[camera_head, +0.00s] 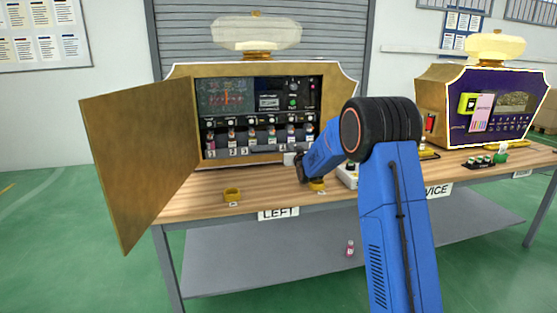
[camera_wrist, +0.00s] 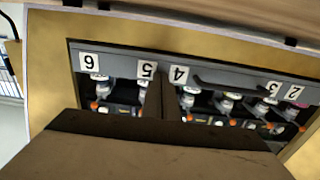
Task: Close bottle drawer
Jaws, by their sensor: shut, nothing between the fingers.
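The bottle drawer (camera_head: 265,149) is a dark grey tray front with white number labels, low in the open gold cabinet on the left. Small perfume bottles (camera_head: 251,135) stand in a row behind it. In the wrist view the drawer front (camera_wrist: 215,77) runs across the picture, with its labels upside down and bottles (camera_wrist: 190,98) below them. I cannot tell how far the drawer is out. My gripper (camera_head: 290,158) is shut and empty, close in front of the drawer's right half. Its contact with the drawer is not clear. A large brown block hides the lower wrist view.
The gold cabinet door (camera_head: 140,155) stands wide open to the left. A second, purple-fronted machine (camera_head: 495,105) stands at the right. A small bottle (camera_head: 349,248) is on the lower shelf.

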